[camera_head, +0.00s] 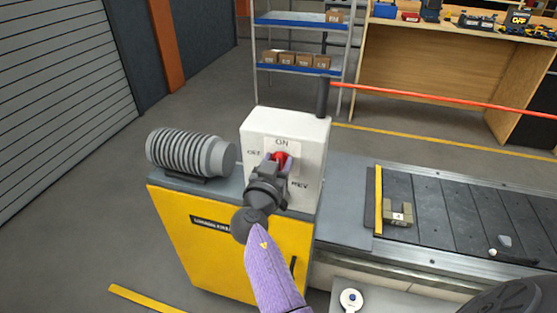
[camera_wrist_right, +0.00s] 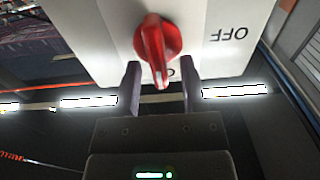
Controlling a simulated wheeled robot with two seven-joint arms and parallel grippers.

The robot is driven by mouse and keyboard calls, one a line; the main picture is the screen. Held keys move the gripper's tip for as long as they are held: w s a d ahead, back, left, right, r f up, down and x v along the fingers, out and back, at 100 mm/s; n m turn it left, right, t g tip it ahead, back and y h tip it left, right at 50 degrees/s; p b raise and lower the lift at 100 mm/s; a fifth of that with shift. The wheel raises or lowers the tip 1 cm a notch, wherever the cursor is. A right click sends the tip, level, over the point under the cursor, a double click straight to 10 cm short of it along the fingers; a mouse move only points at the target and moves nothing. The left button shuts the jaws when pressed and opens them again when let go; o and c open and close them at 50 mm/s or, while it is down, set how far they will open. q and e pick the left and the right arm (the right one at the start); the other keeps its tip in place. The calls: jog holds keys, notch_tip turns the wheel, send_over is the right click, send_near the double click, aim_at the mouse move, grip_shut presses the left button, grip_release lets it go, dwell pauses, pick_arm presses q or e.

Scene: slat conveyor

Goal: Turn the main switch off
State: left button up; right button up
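The main switch is a red rotary knob (camera_head: 280,157) on the front of a white box (camera_head: 312,130) marked ON at the top, OFF at the left and REV at the right. In the right wrist view the red knob (camera_wrist_right: 153,38) points toward the partly hidden label between my fingers, with OFF upside down at the right. My right gripper (camera_head: 278,166) is at the knob. Its fingers are apart, one on each side of the knob's handle, with gaps visible in the wrist view. My left gripper is not in view.
The white box stands on a yellow cabinet (camera_head: 193,240) beside a ribbed grey motor (camera_head: 185,152). The slat conveyor (camera_head: 440,225) at the right carries a tan block (camera_head: 397,213). A shelf (camera_head: 300,73) and a wooden bench (camera_head: 430,65) stand behind.

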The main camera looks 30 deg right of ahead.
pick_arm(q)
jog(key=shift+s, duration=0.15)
pick_arm(e)
grip_shut()
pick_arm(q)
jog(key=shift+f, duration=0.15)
pick_arm(e)
jog(key=shift+n, duration=0.4)
jog(key=n, duration=0.3)
jog(key=n+b, duration=0.1)
jog(key=n, duration=0.3)
jog(key=w+n, duration=0.1)
jog(key=n, duration=0.3)
jog(key=shift+a+f+b, duration=0.3)
jog(key=shift+a+b, duration=0.05)
jog(key=shift+a, duration=0.05)
jog(key=n, duration=0.3)
jog(key=shift+w+f+p, duration=0.1)
jog(key=shift+f+p, duration=0.1)
jog(key=shift+p, duration=0.1)
jog(key=shift+f+n, duration=0.1)
jog(key=shift+n, duration=1)
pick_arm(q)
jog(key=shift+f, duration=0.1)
pick_arm(e)
jog(key=shift+a+f+n, duration=0.1)
jog(key=shift+n, duration=0.4)
pick_arm(q)
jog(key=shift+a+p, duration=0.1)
jog(key=shift+p, duration=0.2)
